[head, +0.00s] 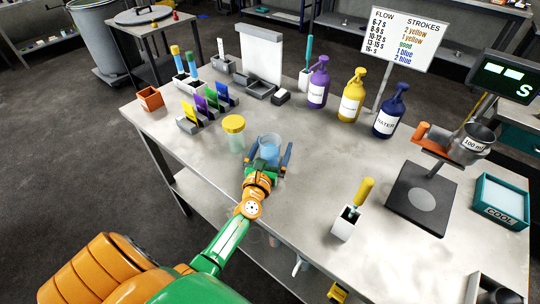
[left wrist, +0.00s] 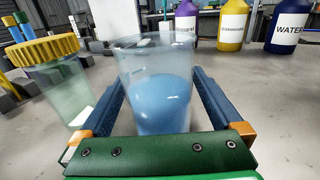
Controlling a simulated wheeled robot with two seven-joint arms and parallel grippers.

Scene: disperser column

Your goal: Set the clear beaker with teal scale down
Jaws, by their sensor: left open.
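A clear beaker (head: 270,146) with blue liquid in it is at the table's left front part and looks upright on the tabletop. It also shows in the left wrist view (left wrist: 158,85). No teal scale can be made out on it. My left gripper (head: 270,156) is open, with one blue finger on each side of the beaker. In the left wrist view, gaps show beside the glass. The beaker's base is hidden behind the green gripper body, so its contact with the table cannot be seen directly. My right gripper is not in view.
A yellow-lidded jar (head: 234,134) stands close on the left. Purple (head: 318,86), yellow (head: 352,97) and blue (head: 389,113) pump bottles stand behind. A white holder with a yellow-handled tool (head: 347,222) and a dark stand (head: 420,197) are on the right. The tabletop between is clear.

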